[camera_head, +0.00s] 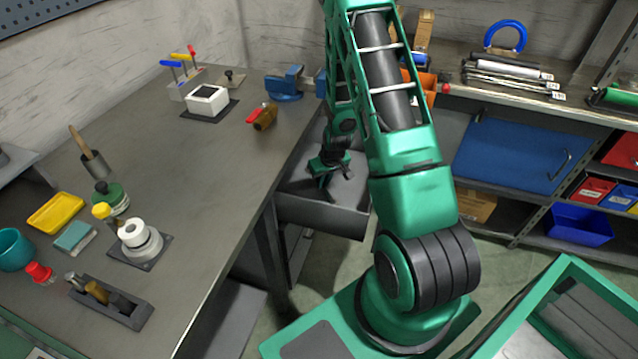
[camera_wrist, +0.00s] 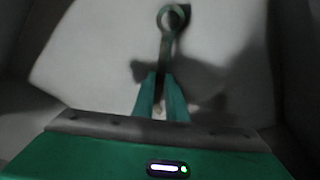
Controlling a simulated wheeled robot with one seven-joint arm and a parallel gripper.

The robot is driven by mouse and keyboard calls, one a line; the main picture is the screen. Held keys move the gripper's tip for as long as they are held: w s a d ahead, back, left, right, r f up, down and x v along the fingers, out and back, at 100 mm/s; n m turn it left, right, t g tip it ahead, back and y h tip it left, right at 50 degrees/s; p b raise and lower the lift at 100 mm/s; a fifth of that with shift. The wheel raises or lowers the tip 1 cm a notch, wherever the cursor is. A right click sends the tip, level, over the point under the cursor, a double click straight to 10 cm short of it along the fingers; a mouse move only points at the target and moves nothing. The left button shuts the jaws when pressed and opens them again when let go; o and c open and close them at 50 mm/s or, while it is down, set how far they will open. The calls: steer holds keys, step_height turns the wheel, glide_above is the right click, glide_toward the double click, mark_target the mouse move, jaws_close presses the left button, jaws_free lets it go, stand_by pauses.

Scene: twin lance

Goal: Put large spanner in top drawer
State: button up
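The large spanner (camera_wrist: 165,45) shows in the wrist view as a dark handle with a ring end pointing away from me. My gripper (camera_wrist: 160,78) appears shut on its handle, with the two green fingers close on either side. A dark shadow lies beside the spanner on the pale drawer floor; I cannot tell how far above the floor it is. In the head view my gripper (camera_head: 330,167) is inside the open top drawer (camera_head: 322,217) under the bench. The spanner is too small and dark to make out clearly there.
The workbench (camera_head: 200,150) is left of the drawer, its edge close to my arm. It bears a brown-handled tool with a red tip (camera_head: 264,117), a blue vise (camera_head: 285,84) and a white box (camera_head: 207,100). Shelves with a blue panel (camera_head: 510,153) stand to the right.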

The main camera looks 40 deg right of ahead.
steer(key=o, duration=0.4)
steer(key=shift+o, duration=0.2)
steer(key=shift+r, duration=0.1)
steer(key=s+r+m+g, duration=0.1)
steer(key=s+r, duration=0.8)
steer(key=r, duration=0.5)
steer(key=s+r+m+g, duration=0.1)
steer(key=s+r, duration=0.7)
steer(key=r, duration=0.5)
steer(key=s+a+r+m, duration=0.1)
steer(key=s+r, duration=0.1)
steer(key=s, duration=0.3)
steer(key=s+a+r+m+g, duration=0.1)
steer(key=s+a+r, duration=0.1)
steer(key=s, duration=0.3)
steer(key=s+a+r+m, duration=0.1)
steer(key=s+a+r, duration=0.1)
steer(key=s+r, duration=0.2)
steer(key=shift+s+a+y, duration=0.25)
steer(key=shift+s+y, duration=0.05)
steer(key=shift+s, duration=0.75)
